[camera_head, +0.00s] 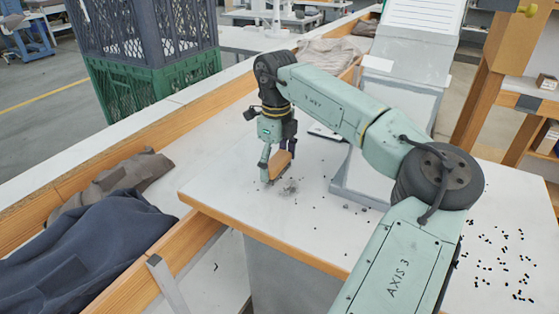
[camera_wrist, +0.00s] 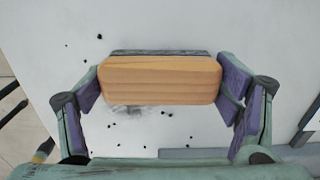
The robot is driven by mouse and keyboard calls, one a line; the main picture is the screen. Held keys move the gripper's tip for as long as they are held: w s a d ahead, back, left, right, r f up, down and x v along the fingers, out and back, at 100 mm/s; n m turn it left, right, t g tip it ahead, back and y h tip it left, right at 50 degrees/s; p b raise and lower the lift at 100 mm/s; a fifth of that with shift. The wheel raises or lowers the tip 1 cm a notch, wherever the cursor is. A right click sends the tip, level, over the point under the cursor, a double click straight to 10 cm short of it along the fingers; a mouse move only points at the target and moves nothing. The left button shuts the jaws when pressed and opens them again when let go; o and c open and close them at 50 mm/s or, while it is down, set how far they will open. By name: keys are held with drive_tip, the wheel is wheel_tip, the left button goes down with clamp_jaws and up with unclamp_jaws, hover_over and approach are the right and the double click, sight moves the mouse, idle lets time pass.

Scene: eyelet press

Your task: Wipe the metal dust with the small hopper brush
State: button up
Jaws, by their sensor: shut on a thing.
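My gripper (camera_head: 278,165) is shut on the small hopper brush (camera_head: 280,164), a wooden block with dark bristles. In the wrist view the brush (camera_wrist: 160,80) lies sideways between the two purple-padded fingers, with a dark strip along its far edge. The gripper holds it low over the white tabletop, near the left edge. A grey patch of metal dust (camera_head: 288,188) lies just right of the brush in the head view. In the wrist view the dust (camera_wrist: 128,109) shows partly below the brush, which hides some of it. I cannot tell whether the bristles touch the table.
The white table (camera_head: 240,185) has a wooden edge, with several black specks scattered on it. A grey machine base (camera_head: 365,180) stands to the right of the gripper. Dark clothing (camera_head: 95,240) lies left of the table. A green and dark crate (camera_head: 150,85) stands behind.

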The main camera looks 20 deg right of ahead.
sight(254, 198)
drive_tip(key=shift+s+a+r+b, duration=0.1)
drive_tip(key=shift+s+a+b, duration=0.5)
drive_tip(key=shift+s+a, duration=0.6)
drive_tip(key=shift+s+a+f+b, duration=0.1)
drive_tip(key=shift+s+a+b, duration=0.5)
drive_tip(key=shift+s+a, duration=0.65)
drive_tip(key=shift+s+a+r+b, duration=0.1)
drive_tip(key=shift+s+a+b, duration=0.6)
drive_tip(key=shift+a, duration=0.9)
drive_tip(key=shift+r+p, duration=2.1)
drive_tip(key=shift+r, duration=0.95)
wheel_tip(254, 198, up, 3)
drive_tip(key=shift+f+p, duration=0.1)
drive_tip(key=shift+p, duration=0.9)
drive_tip(key=shift+d, duration=0.1)
